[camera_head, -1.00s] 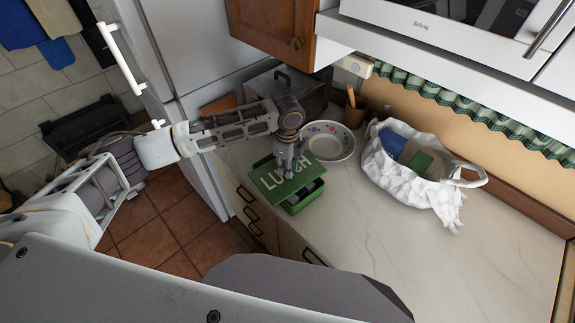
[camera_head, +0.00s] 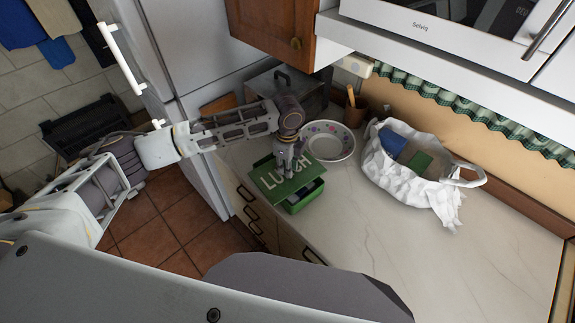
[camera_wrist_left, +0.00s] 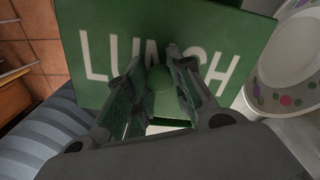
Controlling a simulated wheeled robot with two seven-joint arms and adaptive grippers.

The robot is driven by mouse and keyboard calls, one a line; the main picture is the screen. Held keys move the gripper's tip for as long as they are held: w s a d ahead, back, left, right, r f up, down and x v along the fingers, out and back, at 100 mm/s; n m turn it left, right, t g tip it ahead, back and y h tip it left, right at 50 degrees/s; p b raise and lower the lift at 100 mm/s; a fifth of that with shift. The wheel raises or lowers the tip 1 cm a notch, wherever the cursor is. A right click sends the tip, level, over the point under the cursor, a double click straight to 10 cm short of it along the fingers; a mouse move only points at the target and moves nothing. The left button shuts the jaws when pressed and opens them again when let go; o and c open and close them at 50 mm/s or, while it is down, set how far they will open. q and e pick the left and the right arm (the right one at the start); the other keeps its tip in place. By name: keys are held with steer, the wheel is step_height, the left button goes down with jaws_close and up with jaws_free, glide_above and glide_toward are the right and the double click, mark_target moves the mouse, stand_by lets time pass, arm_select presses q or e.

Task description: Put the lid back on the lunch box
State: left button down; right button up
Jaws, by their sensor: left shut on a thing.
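The green lid (camera_head: 267,179) with white LUNCH lettering is held by my left gripper (camera_head: 287,172) above the counter. In the left wrist view the fingers of my left gripper (camera_wrist_left: 159,76) are closed around the round green knob (camera_wrist_left: 161,79) in the middle of the lid (camera_wrist_left: 105,25). The green lunch box (camera_head: 305,198) stands on the counter, open along its front and right side. The lid overlaps its back left part and hides much of its inside. The lid is off-centre, and its gap to the rim cannot be told. My right gripper is not in view.
A patterned bowl (camera_head: 333,148) stands close behind the box. A white bag (camera_head: 400,188) with things in it is to the right. A toaster-like metal box (camera_head: 300,92) and a brown pot (camera_head: 354,117) are at the back. The front right counter (camera_head: 400,245) is clear.

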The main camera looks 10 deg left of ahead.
arm_select(q)
steer(key=shift+p, duration=0.3)
stand_by(0.5)
steer(key=c, duration=1.2)
jaws_free()
steer(key=shift+o, duration=0.2)
steer(key=o, duration=0.5)
steer(key=shift+c, duration=0.2)
steer(key=shift+r, duration=0.15)
steer(key=shift+r, duration=3.35)
